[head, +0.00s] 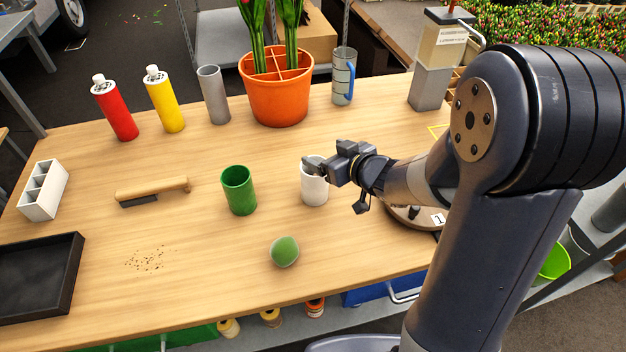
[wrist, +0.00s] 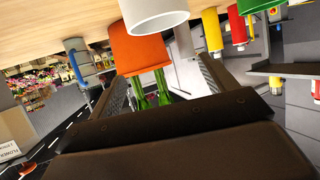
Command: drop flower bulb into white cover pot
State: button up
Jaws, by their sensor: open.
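The white cover pot (head: 315,192) stands upright on the wooden table, right of the green pot (head: 239,192). My gripper (head: 311,166) is at the white pot's rim in the head view and hides part of its mouth. In the wrist view the white pot (wrist: 156,16) is at the top edge, beyond the fingers. My gripper (wrist: 160,88) is open there, with no held thing visible between its fingers. I cannot pick out a flower bulb for certain. A rounded green object (head: 285,251) sits near the front edge. The inside of the white pot is hidden.
An orange pot (head: 274,98) with tulips stands at the back, with a mug (head: 343,76), a grey cylinder (head: 213,94) and yellow and red bottles nearby. A brush (head: 152,189), black tray (head: 38,279) and white divided box (head: 43,191) lie left. The front middle is mostly clear.

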jog(key=p+v, duration=0.1)
jog(key=v, duration=0.6)
jog(key=shift+s+d, duration=0.25)
jog(key=shift+s, duration=0.05)
jog(key=shift+r, duration=0.1)
jog(key=b+x, duration=0.1)
jog(key=x, duration=1)
jog(key=shift+a+b, duration=0.1)
jog(key=shift+b, duration=0.2)
jog(key=shift+r+p, duration=2.4)
jog(key=shift+r, duration=0.15)
jog(key=shift+f, duration=0.1)
